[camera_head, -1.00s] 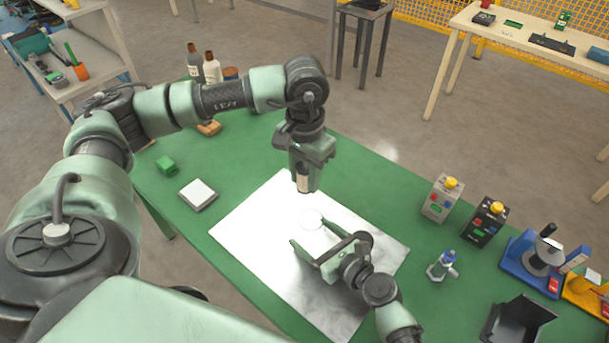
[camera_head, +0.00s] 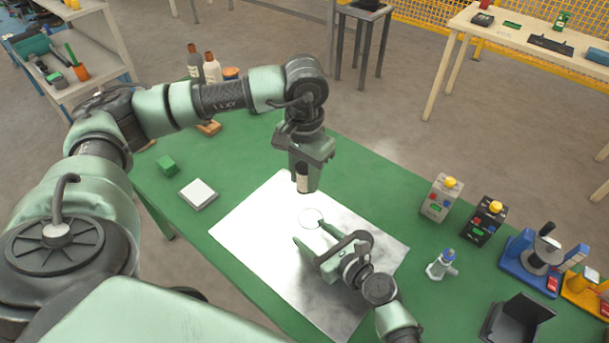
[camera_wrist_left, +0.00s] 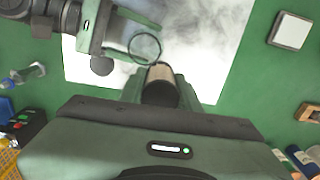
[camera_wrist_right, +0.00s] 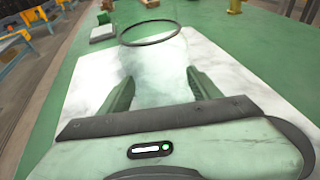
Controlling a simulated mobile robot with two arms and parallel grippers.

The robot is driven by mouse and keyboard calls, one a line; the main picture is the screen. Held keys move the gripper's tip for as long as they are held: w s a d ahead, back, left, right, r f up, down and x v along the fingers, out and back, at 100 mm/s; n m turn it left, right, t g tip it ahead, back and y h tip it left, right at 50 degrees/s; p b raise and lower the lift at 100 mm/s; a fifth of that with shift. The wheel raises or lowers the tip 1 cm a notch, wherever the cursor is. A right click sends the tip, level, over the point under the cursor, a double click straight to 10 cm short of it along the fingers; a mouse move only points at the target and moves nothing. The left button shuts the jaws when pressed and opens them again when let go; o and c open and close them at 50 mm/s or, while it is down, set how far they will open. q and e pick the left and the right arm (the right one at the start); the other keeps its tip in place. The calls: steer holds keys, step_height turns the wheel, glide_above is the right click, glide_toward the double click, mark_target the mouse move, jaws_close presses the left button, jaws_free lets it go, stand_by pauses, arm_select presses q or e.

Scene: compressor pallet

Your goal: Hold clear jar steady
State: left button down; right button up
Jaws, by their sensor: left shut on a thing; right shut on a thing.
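The clear jar (camera_head: 311,218) stands on the white marbled mat (camera_head: 255,225); its see-through walls are hard to make out, but its dark rim shows in the right wrist view (camera_wrist_right: 150,33). My right gripper (camera_head: 311,232) is shut on the jar, one finger on each side, below the rim. My left gripper (camera_head: 303,182) points down just behind the jar and is shut on a small dark bottle with a beige band (camera_wrist_left: 160,84). The bottle hangs above the mat, near the jar's rim, and its lower end is partly hidden by the fingers.
A white square pad (camera_head: 198,195) and a green block (camera_head: 167,165) lie at the left of the green table. Two boxes with yellow knobs (camera_head: 440,197) (camera_head: 484,223), a small blue-capped device (camera_head: 442,264) and a black tray (camera_head: 516,322) stand at the right.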

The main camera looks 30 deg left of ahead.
mark_target(311, 208)
arm_select(q)
steer(key=shift+d, duration=0.1)
arm_select(e)
steer(key=shift+d+f, duration=0.1)
steer(key=shift+f, duration=0.05)
arm_select(q)
steer(key=shift+s+d, duration=0.45)
steer(key=shift+d, duration=0.25)
steer(key=shift+s+d, duration=0.45)
steer(key=shift+d, duration=0.25)
arm_select(e)
steer(key=shift+f, duration=0.1)
steer(key=shift+s, duration=0.1)
arm_select(q)
steer(key=shift+f, duration=0.1)
steer(key=shift+f, duration=3.15)
steer(key=c, duration=0.9)
jaws_free()
steer(key=shift+s+f, duration=0.1)
